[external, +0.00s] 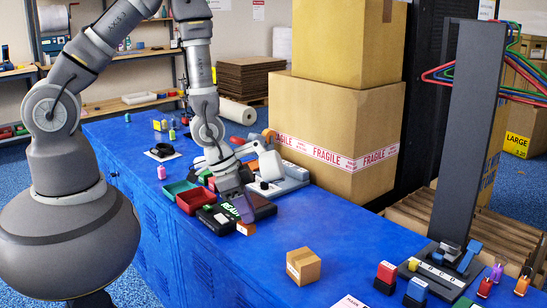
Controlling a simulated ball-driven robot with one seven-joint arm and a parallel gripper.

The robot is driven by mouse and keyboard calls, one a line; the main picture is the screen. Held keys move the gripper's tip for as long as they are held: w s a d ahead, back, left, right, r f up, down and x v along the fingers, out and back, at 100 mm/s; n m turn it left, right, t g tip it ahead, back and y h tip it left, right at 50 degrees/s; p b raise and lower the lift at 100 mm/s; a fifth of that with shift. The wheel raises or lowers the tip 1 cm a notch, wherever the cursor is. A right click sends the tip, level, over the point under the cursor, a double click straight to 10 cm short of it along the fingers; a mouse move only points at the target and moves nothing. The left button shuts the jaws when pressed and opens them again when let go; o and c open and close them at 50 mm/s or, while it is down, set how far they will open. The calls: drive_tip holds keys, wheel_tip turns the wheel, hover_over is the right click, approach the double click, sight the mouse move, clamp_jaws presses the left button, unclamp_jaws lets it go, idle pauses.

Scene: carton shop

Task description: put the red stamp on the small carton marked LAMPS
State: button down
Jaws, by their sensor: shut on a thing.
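My gripper (230,190) is low over the far-middle part of the blue table, among trays and dark cases. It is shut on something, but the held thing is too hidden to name. A dark purple piece (243,208) shows right below it, above a small brown box (246,229). A red-topped black block (386,277), which looks like a stamp, stands at the front right, far from my gripper. A small taped carton (303,266) sits on the open table; its label is unreadable, so I cannot tell if it says LAMPS.
Blue-topped (416,291) and green-topped blocks stand near a dark upright stand (466,140). A red tray (196,200) and a case with green lettering (223,218) crowd my gripper. Big FRAGILE cartons (335,130) rise behind. The blue table (270,270) is clear around the taped carton.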

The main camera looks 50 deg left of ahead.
drive_tip(key=s+d+r+p, duration=0.1)
drive_tip(key=s+d+r, duration=0.25)
drive_tip(key=s, duration=0.25)
drive_tip(key=b, duration=0.2)
hover_over(304, 256)
wheel_tip(304, 256, down, 2)
drive_tip(key=shift+f+m, duration=0.2)
drive_tip(key=shift+m, duration=0.2)
drive_tip(key=shift+f+b, duration=0.7)
drive_tip(key=shift+f, duration=0.95)
drive_tip(key=shift+f, duration=0.15)
drive_tip(key=c, duration=0.9)
unclamp_jaws()
